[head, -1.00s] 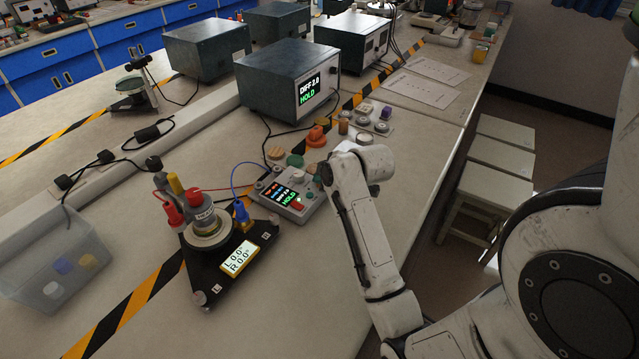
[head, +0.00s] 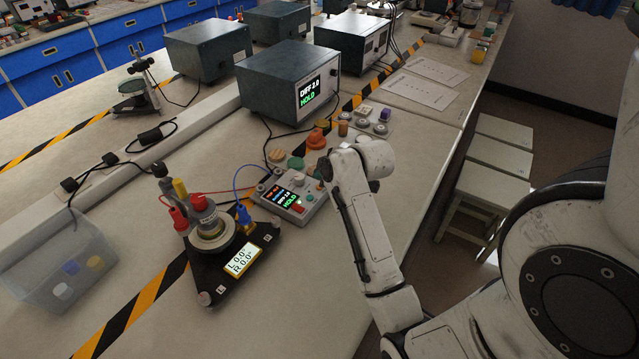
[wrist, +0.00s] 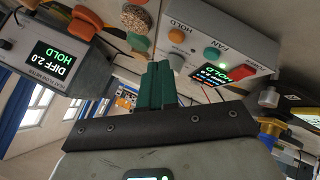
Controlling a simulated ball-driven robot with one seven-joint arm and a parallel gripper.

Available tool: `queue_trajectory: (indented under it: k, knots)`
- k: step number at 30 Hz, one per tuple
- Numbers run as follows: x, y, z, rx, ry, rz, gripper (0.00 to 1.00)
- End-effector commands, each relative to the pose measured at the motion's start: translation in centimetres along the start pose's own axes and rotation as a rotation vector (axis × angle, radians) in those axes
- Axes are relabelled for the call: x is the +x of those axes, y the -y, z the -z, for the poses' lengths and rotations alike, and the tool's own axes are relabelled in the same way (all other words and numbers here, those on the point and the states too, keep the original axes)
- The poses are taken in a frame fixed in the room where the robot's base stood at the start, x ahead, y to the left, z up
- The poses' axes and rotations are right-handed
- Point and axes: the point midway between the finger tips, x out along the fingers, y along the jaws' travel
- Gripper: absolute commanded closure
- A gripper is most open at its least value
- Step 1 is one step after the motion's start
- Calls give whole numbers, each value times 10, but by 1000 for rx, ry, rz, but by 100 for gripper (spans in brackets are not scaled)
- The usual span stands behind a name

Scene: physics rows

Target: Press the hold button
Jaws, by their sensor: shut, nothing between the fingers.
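The control box (wrist: 215,55) is grey with a lit screen (wrist: 210,75) that reads HOLD in green. In the head view the box (head: 320,199) lies on the bench left of my arm. My gripper (wrist: 158,66) has its green fingers shut and empty.
A large meter box (head: 270,85) showing DIFF 2.0 and HOLD stands behind. Coloured discs (head: 277,155) and knobs lie between. A black triangular stand (head: 215,285) with a cylinder and cables is left of the control box. A clear bin (head: 50,245) is at far left.

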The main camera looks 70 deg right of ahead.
Motion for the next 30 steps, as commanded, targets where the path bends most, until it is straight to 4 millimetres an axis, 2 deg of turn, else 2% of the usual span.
queue_trajectory:
  k: [1, 12, 30]
  knots:
    - [-7, -5, 5, 0, 0, 0, 100]
    - [-28, -20, 20, 0, 0, 0, 100]
    - [-27, -20, 20, 0, 0, 0, 100]
